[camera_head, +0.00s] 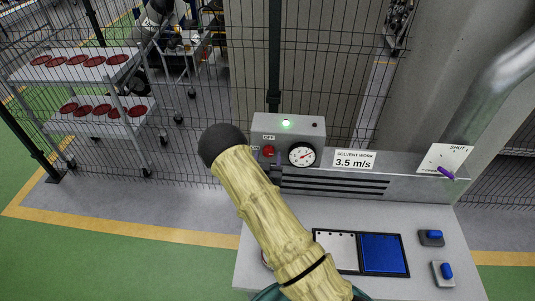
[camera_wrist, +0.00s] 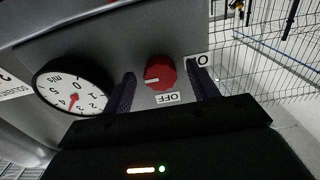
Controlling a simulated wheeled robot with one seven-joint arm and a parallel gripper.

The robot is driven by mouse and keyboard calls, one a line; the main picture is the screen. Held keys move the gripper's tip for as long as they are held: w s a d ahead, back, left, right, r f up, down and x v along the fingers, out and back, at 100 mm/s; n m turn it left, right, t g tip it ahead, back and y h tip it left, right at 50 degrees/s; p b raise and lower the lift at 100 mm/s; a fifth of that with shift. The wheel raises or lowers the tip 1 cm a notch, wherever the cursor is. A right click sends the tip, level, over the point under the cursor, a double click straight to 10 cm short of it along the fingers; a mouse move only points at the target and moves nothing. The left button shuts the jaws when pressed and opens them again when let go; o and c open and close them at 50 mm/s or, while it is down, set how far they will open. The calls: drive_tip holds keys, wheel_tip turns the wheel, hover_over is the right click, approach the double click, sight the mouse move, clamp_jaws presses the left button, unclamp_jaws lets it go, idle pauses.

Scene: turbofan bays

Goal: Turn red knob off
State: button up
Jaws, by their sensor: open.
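The red knob (camera_wrist: 160,72) is on the grey control box (camera_head: 310,130), between my gripper's (camera_wrist: 161,76) two dark fingers in the wrist view. My gripper is open, with a gap visible between each finger and the knob. A pale mark on the knob's face lies towards the left in the wrist view. An upside-down OFF label (camera_wrist: 168,98) is just below the knob there, and a partly hidden label starting with O (camera_wrist: 203,60) is to its right. In the head view the red knob (camera_head: 268,151) sits left of the gauge, partly hidden by my gripper.
A round gauge (camera_head: 302,154) is close beside the knob. A green lamp (camera_head: 286,123) is lit on the box top. A workbench (camera_head: 275,212) below carries a binder (camera_head: 360,252) and two blue-topped switches (camera_head: 432,237). Wire fencing stands behind; a cart (camera_head: 75,75) is at left.

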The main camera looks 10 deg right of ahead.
drive_tip(key=shift+w+d, duration=0.1)
drive_tip(key=shift+w, duration=0.15)
drive_tip(key=c, duration=1)
